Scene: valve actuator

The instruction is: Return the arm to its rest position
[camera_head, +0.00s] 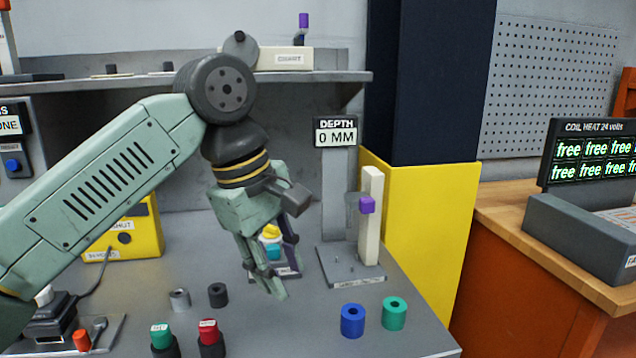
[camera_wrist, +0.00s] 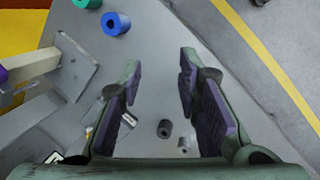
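My arm (camera_head: 120,170) reaches in from the left over the grey bench, bent at a dark joint, with my gripper (camera_head: 284,280) pointing down. A yellow-topped teal part (camera_head: 271,240) on a small base is partly hidden behind the fingers in the head view.
The depth stand (camera_head: 371,225), reading 0 MM, is right of my gripper. Blue (camera_head: 353,320) and green (camera_head: 394,312) rings stand at front right. Grey (camera_head: 180,299) and dark (camera_head: 217,294) cylinders and green and red knobs (camera_head: 209,332) are front left. A shelf (camera_head: 330,77) runs behind.

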